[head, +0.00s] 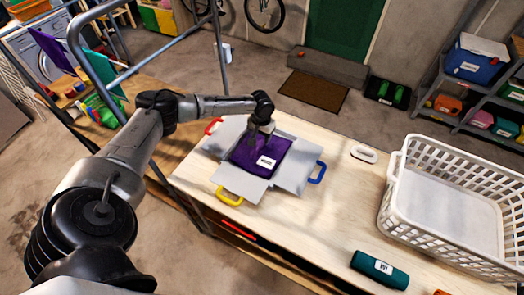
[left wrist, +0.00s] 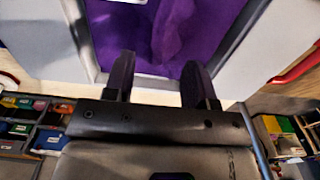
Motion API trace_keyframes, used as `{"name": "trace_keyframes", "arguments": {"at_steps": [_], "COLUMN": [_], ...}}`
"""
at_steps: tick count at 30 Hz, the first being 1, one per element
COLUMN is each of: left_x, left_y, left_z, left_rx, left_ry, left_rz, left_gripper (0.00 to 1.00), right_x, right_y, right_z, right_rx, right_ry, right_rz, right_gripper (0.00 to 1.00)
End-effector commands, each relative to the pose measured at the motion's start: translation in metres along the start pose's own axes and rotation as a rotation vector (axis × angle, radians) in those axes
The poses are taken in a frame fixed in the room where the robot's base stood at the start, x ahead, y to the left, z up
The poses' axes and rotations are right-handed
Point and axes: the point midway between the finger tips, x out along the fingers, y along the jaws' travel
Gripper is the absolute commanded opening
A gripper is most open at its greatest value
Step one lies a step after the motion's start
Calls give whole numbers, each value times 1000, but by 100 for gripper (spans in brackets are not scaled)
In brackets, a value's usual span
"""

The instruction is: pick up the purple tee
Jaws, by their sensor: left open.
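The purple tee (head: 272,150) lies folded flat on the middle of a grey folding board (head: 297,172) on the table, with a white label on it. The board's panels carry a red, a yellow and a blue handle. My left gripper (head: 262,137) is over the far edge of the tee, pointing down. In the left wrist view the gripper (left wrist: 155,80) is open, its two fingers apart with the purple tee (left wrist: 170,35) beyond them. Nothing shows between the fingers. I cannot tell whether the fingertips touch the cloth. My right gripper is not in view.
A white laundry basket (head: 395,185) stands on the right of the table (head: 310,222). A teal roll (head: 380,270) lies near the front edge, and a small white oval item (head: 364,153) lies near the back edge. The wood between board and basket is clear.

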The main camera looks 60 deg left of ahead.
Motion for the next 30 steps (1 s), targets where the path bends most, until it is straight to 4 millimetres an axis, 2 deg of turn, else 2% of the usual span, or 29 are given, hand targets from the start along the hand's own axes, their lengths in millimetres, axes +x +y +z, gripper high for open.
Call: {"name": "trace_keyframes", "arguments": {"at_steps": [6,15,18,27,30], "left_x": [10,48,54,57,57], "left_y": [0,2,1,1,1], "left_z": [0,-3,-3,-3,-3], "left_rx": [-1,0,-1,0,0], "left_ry": [0,0,0,0,0], "left_rz": [-1,0,-1,0,0], "left_gripper": [51,51,51,51,42], "right_x": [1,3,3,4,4], "right_y": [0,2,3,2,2], "right_z": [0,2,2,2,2], "right_rx": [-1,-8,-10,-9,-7], "right_ry": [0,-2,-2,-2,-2], "right_rz": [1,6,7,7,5], "right_gripper": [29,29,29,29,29]}}
